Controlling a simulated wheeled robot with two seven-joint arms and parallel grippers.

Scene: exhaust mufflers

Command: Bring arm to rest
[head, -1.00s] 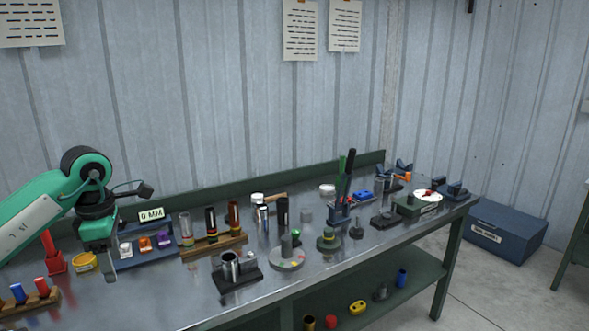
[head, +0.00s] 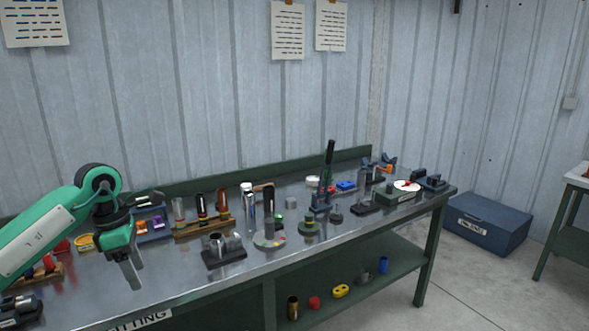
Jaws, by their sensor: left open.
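My left arm comes in from the left in the head view. Its gripper (head: 131,272) points down over the left front part of the metal workbench (head: 190,283). The jaws are open and nothing shows between them. The gripper hangs apart from the dark holder with metal cylinders (head: 223,249) to its right. The arm hides part of the small tray of coloured pieces (head: 153,224) behind it. My right gripper is not in view.
A wooden rack with tubes (head: 202,225), a round grey plate (head: 270,240) and a tall dark-handled tool (head: 328,175) stand along the bench. Several small parts lie on the lower shelf (head: 350,277). A blue box (head: 488,222) sits on the floor at right.

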